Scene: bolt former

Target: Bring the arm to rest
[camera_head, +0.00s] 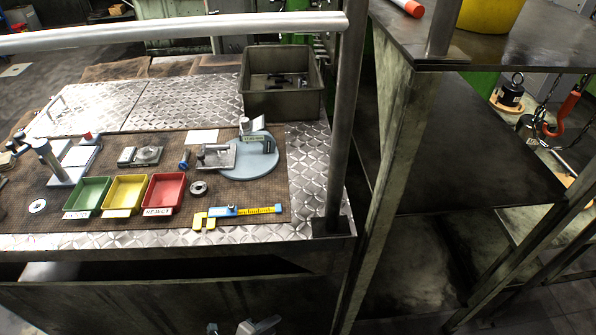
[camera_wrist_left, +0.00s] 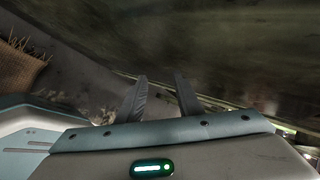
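My left gripper (camera_head: 238,327) shows at the bottom edge of the head view, in front of the workbench and below its top. Only its finger ends are in the picture there. In the left wrist view the two grey fingers of this gripper (camera_wrist_left: 161,85) stand apart with nothing between them. A dark, blurred surface lies beyond them, and no object touches the fingers. My right gripper shows in neither view.
The workbench (camera_head: 303,190) carries green (camera_head: 91,193), yellow (camera_head: 125,191) and red (camera_head: 164,191) trays, a yellow-and-blue caliper (camera_head: 240,211) and a grey bin (camera_head: 281,106). A rail (camera_head: 180,31) crosses above. A metal frame with shelves (camera_head: 455,140) stands right.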

